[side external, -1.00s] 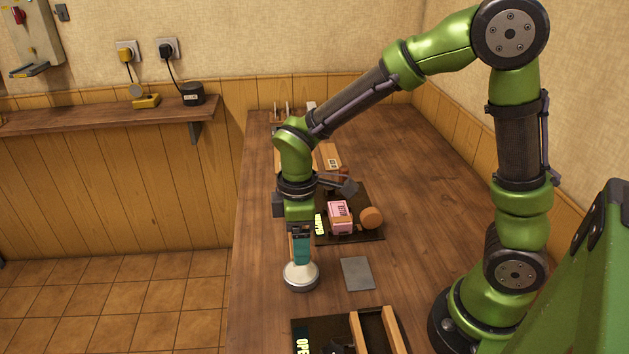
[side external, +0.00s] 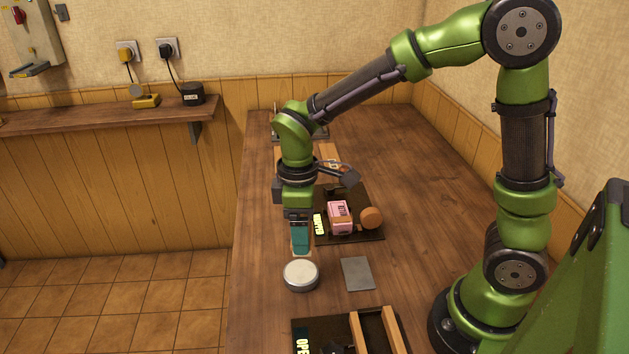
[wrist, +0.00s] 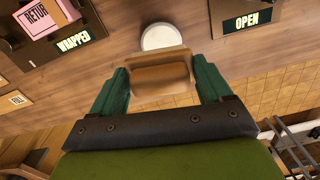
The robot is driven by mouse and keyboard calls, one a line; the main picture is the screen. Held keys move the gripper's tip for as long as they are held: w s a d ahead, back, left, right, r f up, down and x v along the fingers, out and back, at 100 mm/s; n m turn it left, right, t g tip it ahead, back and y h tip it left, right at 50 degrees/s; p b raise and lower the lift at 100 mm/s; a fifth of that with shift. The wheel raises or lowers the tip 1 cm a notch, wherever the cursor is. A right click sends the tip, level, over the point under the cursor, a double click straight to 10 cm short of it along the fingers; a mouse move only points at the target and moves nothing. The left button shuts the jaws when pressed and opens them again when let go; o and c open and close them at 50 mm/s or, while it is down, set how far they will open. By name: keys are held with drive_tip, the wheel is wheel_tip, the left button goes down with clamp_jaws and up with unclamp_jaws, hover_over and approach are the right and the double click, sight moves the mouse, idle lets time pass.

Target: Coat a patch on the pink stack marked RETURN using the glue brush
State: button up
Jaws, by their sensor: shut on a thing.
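My gripper (side external: 300,240) points down with its teal fingers shut on the glue brush (wrist: 160,78), a wooden block seen between the fingers in the wrist view. The brush's lower end is just above a round pot with a pale top (side external: 300,274), apart from it; the pot also shows in the wrist view (wrist: 161,37). Whether glue is on the bristles cannot be seen. The pink stack (side external: 340,224) lies on a dark tray behind and right of the gripper. Its label is partly cut off in the wrist view (wrist: 44,20), reading "RETUR".
The dark tray (side external: 362,237) has a WRAPPED label (wrist: 73,41) and holds a round brown object (side external: 371,218). A flat grey plate (side external: 357,273) lies right of the pot. A tray marked OPEN (side external: 310,327) with wooden bars is at the front. The table's right side is clear.

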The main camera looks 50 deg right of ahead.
drive_tip(key=w+d+r+m, duration=0.3)
drive_tip(key=d+r+m, duration=0.4)
drive_tip(key=d, duration=0.1)
drive_tip(key=d+f, duration=0.5)
drive_tip(key=d, duration=0.5)
drive_tip(key=shift+w+d+f, duration=0.1)
drive_tip(key=shift+w+f, duration=0.05)
drive_tip(key=shift+f, duration=3.75)
drive_tip(key=shift+s+a+f, duration=0.15)
drive_tip(key=shift+s+a, duration=1.25)
drive_tip(key=shift+a, duration=0.15)
drive_tip(key=w+d, duration=0.3)
wheel_tip(320, 180, up, 8)
drive_tip(key=shift+f, duration=0.1)
